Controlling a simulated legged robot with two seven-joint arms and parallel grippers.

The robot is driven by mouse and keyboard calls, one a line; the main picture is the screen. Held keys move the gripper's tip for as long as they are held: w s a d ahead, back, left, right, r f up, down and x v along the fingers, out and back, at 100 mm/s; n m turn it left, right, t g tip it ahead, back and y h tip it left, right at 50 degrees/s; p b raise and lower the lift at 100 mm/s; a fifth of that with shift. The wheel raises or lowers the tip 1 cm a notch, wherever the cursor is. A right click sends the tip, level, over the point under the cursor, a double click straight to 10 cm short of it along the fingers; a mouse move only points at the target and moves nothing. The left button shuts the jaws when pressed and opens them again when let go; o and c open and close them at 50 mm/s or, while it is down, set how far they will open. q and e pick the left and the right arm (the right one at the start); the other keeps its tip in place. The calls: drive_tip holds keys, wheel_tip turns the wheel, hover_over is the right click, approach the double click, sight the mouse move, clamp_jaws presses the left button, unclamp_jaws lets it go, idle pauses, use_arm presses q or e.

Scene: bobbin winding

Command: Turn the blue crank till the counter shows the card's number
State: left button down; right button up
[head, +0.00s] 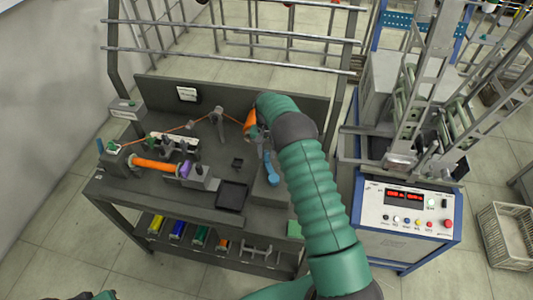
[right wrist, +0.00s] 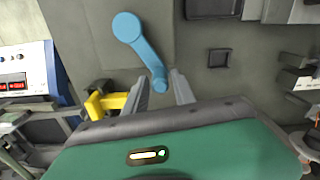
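The blue crank (head: 271,174) is on the right part of the dark workbench. In the right wrist view the crank's arm (right wrist: 138,40) runs from a round hub down to a knob end. My right gripper (right wrist: 161,82) is open, with one grey finger on each side of the knob end; contact is not clear. In the head view this gripper is mostly hidden behind my green arm. A small white card (head: 187,94) stands at the back of the bench; its writing is too small to read. I cannot make out which small plate is the counter. My left gripper does not show.
An orange-wound bobbin (head: 155,164) sits on the bench's left, with orange thread running over guides. A black tray (head: 232,195) lies left of the crank. Coloured spools (head: 177,229) are on the lower shelf. A control box (head: 405,205) with red digits stands right.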

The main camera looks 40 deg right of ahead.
drive_tip(key=o, duration=0.4)
wheel_tip(320, 180, up, 8)
drive_tip(key=p, duration=0.5)
idle(0.3)
